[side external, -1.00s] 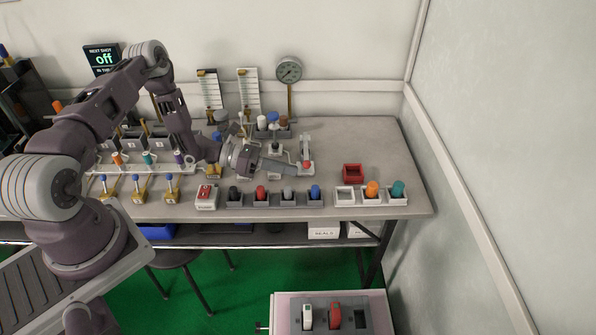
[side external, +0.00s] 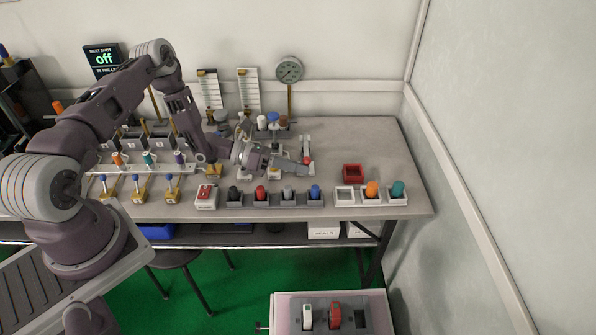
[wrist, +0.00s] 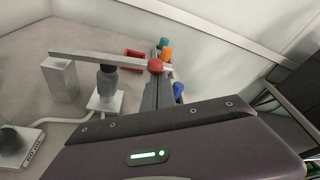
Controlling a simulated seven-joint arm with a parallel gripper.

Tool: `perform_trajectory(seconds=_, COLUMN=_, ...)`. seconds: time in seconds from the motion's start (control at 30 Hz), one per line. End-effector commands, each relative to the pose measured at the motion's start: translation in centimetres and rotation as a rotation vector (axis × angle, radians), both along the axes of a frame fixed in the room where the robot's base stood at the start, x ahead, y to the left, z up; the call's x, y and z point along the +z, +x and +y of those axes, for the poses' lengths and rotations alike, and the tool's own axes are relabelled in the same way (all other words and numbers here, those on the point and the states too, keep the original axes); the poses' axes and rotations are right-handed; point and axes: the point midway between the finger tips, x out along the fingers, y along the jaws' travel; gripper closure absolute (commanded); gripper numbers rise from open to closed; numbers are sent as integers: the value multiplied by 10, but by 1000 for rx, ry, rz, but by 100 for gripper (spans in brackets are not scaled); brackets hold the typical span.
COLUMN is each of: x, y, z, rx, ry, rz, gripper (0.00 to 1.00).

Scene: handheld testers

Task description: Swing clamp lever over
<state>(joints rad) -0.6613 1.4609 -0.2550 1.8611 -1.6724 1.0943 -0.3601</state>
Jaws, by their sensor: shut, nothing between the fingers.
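The clamp lever (wrist: 100,60) is a flat grey bar with a red ball knob (wrist: 155,66) on its right end in the wrist view. The bar crosses over a dark pivot post (wrist: 107,82) on a white base plate, and its left end lies over a grey block (wrist: 61,80). In the side external view the red knob (side external: 307,160) is close to my gripper (side external: 308,170). My gripper is shut and empty, and its fingertips (wrist: 158,80) are right at the knob in the wrist view. I cannot tell whether they touch it.
Small trays with coloured pegs (side external: 315,192) stand in front of the clamp. A red tray (side external: 352,172) and trays with orange and teal pegs (side external: 372,188) are to the right. A gauge (side external: 289,70) stands behind. The bench's right back corner is clear.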

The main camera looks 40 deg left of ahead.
Motion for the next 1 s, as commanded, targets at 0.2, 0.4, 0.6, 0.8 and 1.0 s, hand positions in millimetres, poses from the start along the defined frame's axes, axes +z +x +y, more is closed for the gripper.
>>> perform_trajectory(seconds=0.2, x=26, y=2, z=2, rx=2, ry=-128, rz=125, gripper=100)
perform_trajectory(seconds=0.4, x=51, y=7, z=7, rx=1, ry=-263, rz=259, gripper=100)
perform_trajectory(seconds=0.6, x=74, y=15, z=15, rx=1, ry=-396, rz=393, gripper=100)
perform_trajectory(seconds=0.8, x=94, y=26, z=26, rx=1, ry=-531, rz=527, gripper=100)
perform_trajectory(seconds=1.0, x=111, y=40, z=40, rx=1, ry=-663, rz=661, gripper=100)
